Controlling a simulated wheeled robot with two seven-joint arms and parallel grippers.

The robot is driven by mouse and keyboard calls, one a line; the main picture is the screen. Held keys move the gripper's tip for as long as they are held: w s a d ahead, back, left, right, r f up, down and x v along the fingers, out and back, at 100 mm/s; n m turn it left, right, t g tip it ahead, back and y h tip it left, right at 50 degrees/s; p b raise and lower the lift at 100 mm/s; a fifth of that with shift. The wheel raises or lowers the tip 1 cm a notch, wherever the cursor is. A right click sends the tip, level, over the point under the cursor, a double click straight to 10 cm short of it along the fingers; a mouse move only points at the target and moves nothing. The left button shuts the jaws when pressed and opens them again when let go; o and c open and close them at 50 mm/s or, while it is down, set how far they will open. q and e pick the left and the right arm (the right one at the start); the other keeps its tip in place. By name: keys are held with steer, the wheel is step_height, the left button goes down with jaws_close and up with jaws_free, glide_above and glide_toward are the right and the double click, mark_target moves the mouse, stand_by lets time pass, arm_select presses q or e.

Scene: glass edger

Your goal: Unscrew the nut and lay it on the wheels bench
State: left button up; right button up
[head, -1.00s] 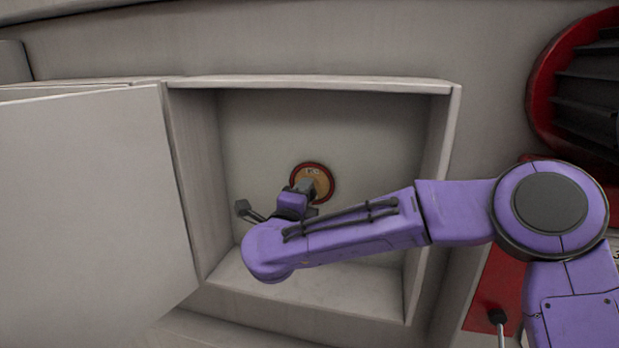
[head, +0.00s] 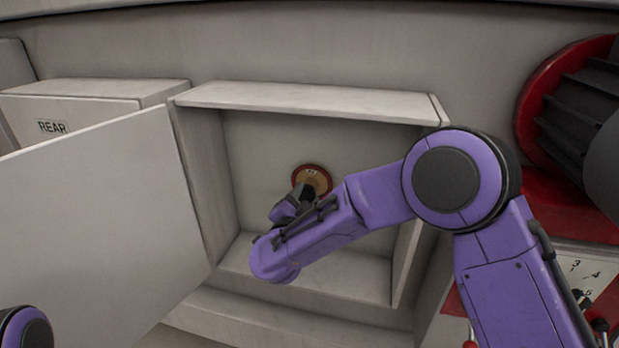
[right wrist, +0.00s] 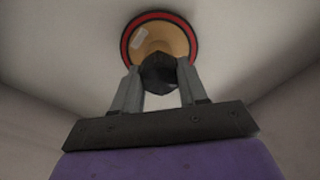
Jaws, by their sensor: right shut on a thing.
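The nut (right wrist: 160,73) is a dark, many-sided piece in front of the wheel in the right wrist view. The wheel (head: 316,175) is a tan disc with a red rim on the back wall of an open box; it also shows in the right wrist view (right wrist: 186,42). My right gripper (right wrist: 160,82) is shut on the nut, one grey finger at each side. In the head view this gripper (head: 306,192) is inside the box, partly hidden by my forearm. I cannot tell whether the nut still touches the wheel. My left gripper and the wheels bench are not recognisable here.
The box's pale door (head: 90,235) stands open at the left. The box's side walls and top edge (head: 310,98) surround my right gripper closely. A unit marked REAR (head: 100,110) is behind the door. A red and black round part (head: 570,110) and a numbered panel (head: 580,268) are at the right.

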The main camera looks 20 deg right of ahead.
steer(key=n+p, duration=0.4)
steer(key=shift+r+n, duration=0.2)
steer(key=shift+n, duration=0.1)
steer(key=shift+a+n+p, duration=0.1)
steer(key=shift+n+p, duration=0.25)
steer(key=shift+n, duration=0.45)
steer(key=n, duration=0.3)
steer(key=shift+f+b, duration=0.3)
steer(key=n, duration=0.4)
steer(key=o, duration=1)
steer(key=shift+o, duration=0.2)
